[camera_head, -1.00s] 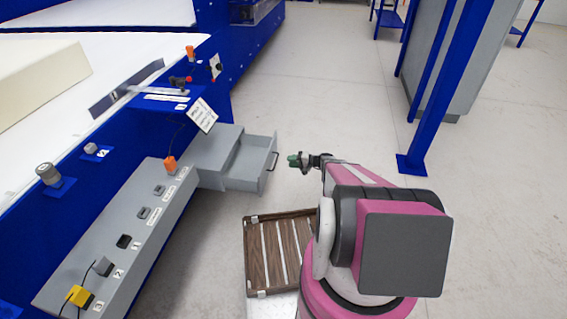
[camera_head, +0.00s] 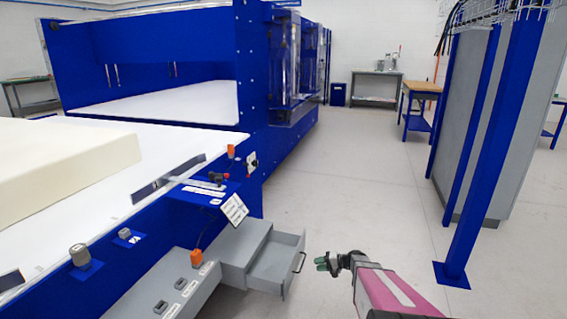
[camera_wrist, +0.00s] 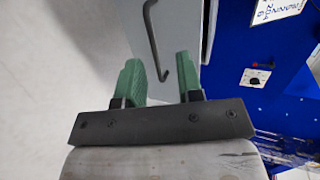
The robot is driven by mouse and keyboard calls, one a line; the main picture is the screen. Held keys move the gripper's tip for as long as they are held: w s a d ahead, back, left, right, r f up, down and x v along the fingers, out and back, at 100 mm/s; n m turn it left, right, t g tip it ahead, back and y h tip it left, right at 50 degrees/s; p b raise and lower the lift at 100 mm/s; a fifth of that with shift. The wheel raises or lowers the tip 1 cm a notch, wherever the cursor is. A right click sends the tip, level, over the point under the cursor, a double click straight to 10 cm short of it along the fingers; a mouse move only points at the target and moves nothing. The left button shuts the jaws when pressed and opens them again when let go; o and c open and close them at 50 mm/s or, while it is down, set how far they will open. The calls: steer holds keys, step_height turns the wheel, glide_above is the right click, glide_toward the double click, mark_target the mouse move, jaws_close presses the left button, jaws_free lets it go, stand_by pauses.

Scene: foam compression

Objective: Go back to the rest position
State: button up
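My gripper (camera_head: 328,262) is at the end of my pink arm, just right of the open grey drawer (camera_head: 277,262) in the head view. Its green fingers are apart with nothing between them, as the wrist view (camera_wrist: 160,80) shows. The drawer's dark handle (camera_head: 299,262) is close to the fingertips but not held. In the wrist view the handle (camera_wrist: 152,35) lies beyond the fingers, with a grey drawer face beside it.
A blue machine with a white bed (camera_head: 60,190) and a cream foam block (camera_head: 65,160) is on the left. A grey control panel (camera_head: 165,290) runs along its front. A blue post (camera_head: 490,150) stands at right. The floor (camera_head: 370,190) between is clear.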

steer(key=s+r+n+g+h, duration=0.3)
steer(key=s+r+h, duration=1)
steer(key=s+r, duration=0.8)
steer(key=shift+a, duration=0.35)
